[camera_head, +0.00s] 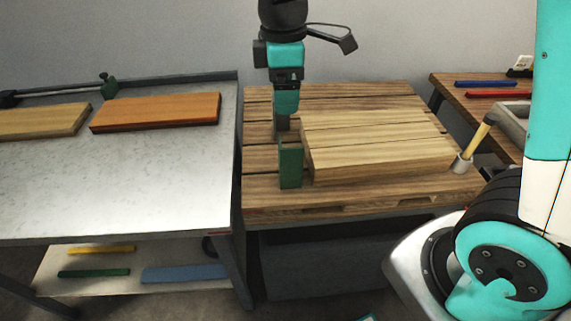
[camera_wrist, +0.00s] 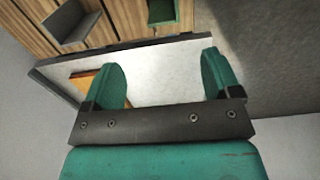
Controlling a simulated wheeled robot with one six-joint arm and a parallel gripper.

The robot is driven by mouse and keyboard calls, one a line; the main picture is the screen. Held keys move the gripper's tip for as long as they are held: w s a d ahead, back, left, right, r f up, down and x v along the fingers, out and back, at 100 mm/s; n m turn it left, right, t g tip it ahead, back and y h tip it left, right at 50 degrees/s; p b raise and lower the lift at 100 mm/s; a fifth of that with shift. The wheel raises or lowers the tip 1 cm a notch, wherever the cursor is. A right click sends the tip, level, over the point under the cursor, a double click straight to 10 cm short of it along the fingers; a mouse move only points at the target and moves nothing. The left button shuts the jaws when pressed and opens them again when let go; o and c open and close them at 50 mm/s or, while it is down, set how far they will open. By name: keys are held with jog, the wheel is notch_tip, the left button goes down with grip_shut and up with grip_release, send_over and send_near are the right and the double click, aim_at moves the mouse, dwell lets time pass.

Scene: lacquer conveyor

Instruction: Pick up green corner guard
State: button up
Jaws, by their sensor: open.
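The green corner guard (camera_head: 291,166) stands upright on the slatted wooden pallet (camera_head: 355,207), at the left end of the light wooden board stack (camera_head: 375,150). It also shows at the top of the wrist view (camera_wrist: 162,12), partly cut off by the frame edge. My gripper (camera_head: 287,112) hangs just above and behind the guard in the head view. In the wrist view its two teal fingers (camera_wrist: 160,65) are apart with nothing between them, and the guard lies beyond their tips.
A grey angled piece (camera_wrist: 72,25) is on the pallet near the guard. A metal bench (camera_head: 130,185) at left holds an orange board (camera_head: 155,111) and a tan board (camera_head: 42,121). A yellow-handled tool (camera_head: 478,140) stands at the pallet's right. The bench front is clear.

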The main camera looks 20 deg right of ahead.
aim_at(282, 153)
jog(key=f, duration=0.5)
jog(key=f+p, duration=0.1)
jog(key=f, duration=0.8)
jog(key=shift+s+a+f, duration=0.1)
jog(key=shift+a+f, duration=0.25)
jog(key=shift+f, duration=0.5)
jog(key=c, duration=1)
